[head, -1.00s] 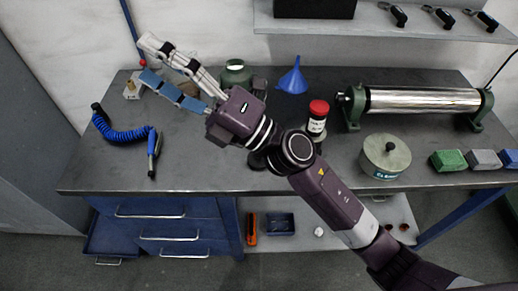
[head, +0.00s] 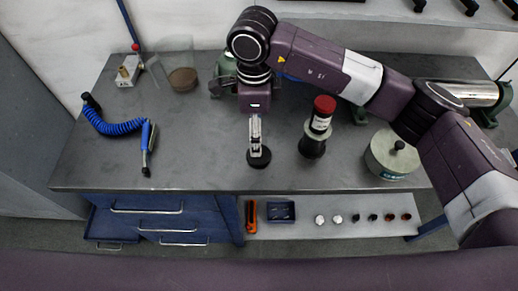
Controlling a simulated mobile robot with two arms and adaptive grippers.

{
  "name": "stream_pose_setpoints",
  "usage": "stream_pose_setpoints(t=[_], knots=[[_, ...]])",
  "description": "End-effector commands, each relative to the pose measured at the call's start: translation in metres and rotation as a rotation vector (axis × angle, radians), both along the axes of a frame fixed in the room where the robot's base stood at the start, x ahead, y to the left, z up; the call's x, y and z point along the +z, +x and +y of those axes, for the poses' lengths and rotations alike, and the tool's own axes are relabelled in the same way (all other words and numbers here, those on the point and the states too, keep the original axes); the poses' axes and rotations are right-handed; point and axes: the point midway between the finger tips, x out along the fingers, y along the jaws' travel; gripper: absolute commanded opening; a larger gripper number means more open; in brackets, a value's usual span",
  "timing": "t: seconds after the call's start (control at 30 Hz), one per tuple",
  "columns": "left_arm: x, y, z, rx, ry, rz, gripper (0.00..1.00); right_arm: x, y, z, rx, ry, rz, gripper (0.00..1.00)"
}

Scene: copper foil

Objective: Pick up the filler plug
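A black round piece (head: 259,158) with a flat disc base stands on the workbench (head: 215,165) near its front edge. It may be the filler plug, but I cannot tell for sure. My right gripper (head: 256,145) points straight down over it, with the fingertips at its top. I see the fingers edge-on, so the gap between them is hidden, and I cannot tell whether they hold it. My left gripper is not in view.
A lidded tin (head: 391,158) stands further right. The front left bench is clear.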

Motion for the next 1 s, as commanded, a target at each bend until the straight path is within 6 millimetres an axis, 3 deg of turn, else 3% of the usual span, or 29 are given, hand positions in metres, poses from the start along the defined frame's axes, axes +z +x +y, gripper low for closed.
stream_pose_setpoints(t=[0.5, 0.83, 1.0], knots=[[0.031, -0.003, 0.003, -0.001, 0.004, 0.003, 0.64, -0.063, -0.006, -0.007, 0.000, 0.004, 0.008, 0.69], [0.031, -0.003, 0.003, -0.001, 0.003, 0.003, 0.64, -0.073, -0.005, -0.007, 0.001, 0.005, 0.004, 0.69], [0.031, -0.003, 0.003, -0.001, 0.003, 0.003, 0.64, -0.072, -0.005, -0.007, 0.001, 0.005, 0.004, 0.50]])
